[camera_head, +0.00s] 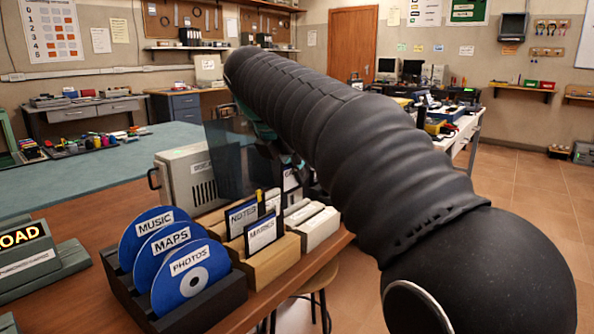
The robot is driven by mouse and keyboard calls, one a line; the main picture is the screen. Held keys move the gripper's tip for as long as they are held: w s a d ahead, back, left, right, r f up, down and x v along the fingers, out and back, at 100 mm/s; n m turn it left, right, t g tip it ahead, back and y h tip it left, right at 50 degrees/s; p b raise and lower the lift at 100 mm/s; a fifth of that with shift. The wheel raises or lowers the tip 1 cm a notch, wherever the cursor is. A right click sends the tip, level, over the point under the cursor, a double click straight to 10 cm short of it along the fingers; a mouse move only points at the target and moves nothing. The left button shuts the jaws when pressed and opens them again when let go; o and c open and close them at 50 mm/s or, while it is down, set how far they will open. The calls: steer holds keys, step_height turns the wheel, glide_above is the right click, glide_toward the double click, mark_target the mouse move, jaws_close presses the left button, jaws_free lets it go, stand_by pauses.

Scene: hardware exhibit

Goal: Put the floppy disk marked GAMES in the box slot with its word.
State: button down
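A wooden slotted box (268,268) stands on the brown tabletop. Two dark cards or disks with white labels stand upright in it: one reads NOTES (243,217), and the nearer one (262,234) has a word starting with M that is hard to read. Behind them, a dark piece with a white label (291,180) shows below my gripper; only the start of its word shows, perhaps a G. My gripper (288,165) is mostly hidden behind my black-sleeved arm, above the box's far part. I cannot tell whether it holds that piece.
A dark rack (192,312) holds blue discs marked MUSIC (148,229), MAPS (166,246) and PHOTOS (190,275) left of the box. A grey metal case (186,181) stands behind. A device marked LOAD (30,255) is at far left. A stool (318,283) stands below the table edge.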

mark_target(297, 193)
steer(key=shift+f+p, duration=0.3)
steer(key=shift+f, duration=0.15)
stand_by(0.8)
steer(key=shift+f, duration=0.2)
stand_by(0.5)
steer(key=shift+f+b, duration=0.8)
steer(key=shift+f, duration=1.05)
steer(key=c, duration=1.2)
jaws_free()
steer(key=shift+c, duration=0.2)
steer(key=shift+r, duration=0.15)
steer(key=shift+r+p, duration=0.95)
steer(key=shift+r, duration=2.95)
